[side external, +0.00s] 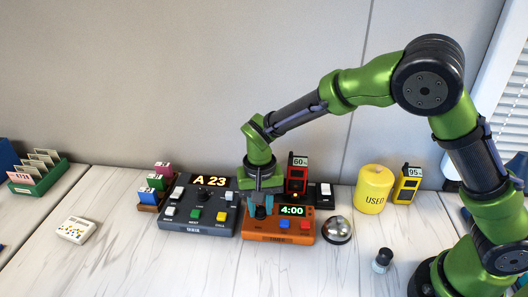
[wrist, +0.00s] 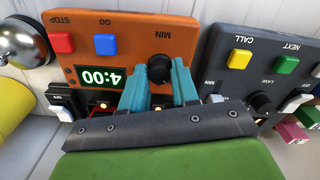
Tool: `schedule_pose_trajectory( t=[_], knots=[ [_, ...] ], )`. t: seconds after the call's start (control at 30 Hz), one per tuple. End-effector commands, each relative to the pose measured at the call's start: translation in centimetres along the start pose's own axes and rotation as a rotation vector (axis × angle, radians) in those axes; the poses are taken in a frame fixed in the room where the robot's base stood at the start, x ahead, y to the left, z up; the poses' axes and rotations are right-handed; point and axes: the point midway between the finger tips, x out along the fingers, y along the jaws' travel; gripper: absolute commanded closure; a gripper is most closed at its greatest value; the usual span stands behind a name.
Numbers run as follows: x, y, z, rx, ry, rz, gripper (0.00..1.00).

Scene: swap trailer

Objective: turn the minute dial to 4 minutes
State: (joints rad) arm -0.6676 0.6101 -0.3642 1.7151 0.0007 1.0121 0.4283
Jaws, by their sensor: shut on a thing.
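The orange timer box (side external: 268,233) stands on the table, and its green display (side external: 292,211) reads 4:00. In the wrist view the display (wrist: 93,76) appears upside down. The minute dial (wrist: 159,68) is a black knob under the label MIN. My gripper (side external: 262,208) points down over the left part of the box. In the wrist view its teal fingers (wrist: 165,82) are shut on the dial, one on each side. The box's blue button (side external: 285,224) and red button (side external: 305,225) are to the right of my gripper in the side view.
A dark grey console (side external: 200,229) with an A 23 display stands just left of the timer. A silver bell (side external: 337,229) sits close on its right, with a yellow USED container (side external: 374,189) beyond. The table in front is mostly clear.

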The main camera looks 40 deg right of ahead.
Motion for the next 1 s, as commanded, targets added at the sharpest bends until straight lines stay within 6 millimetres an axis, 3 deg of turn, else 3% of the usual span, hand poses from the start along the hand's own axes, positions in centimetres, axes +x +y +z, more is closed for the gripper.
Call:
schedule_pose_trajectory(
  t=[0.73, 0.77, 0.9, 1.0],
  knots=[
    [-0.13, -0.01, -0.04, 0.101, 0.001, -0.001, 1.00],
    [-0.13, -0.01, -0.05, 0.101, 0.001, -0.001, 0.66],
    [-0.09, 0.00, -0.04, 0.100, 0.001, -0.001, 0.45],
    [-0.07, 0.00, -0.03, 0.099, 0.000, -0.001, 0.45]
  ],
)
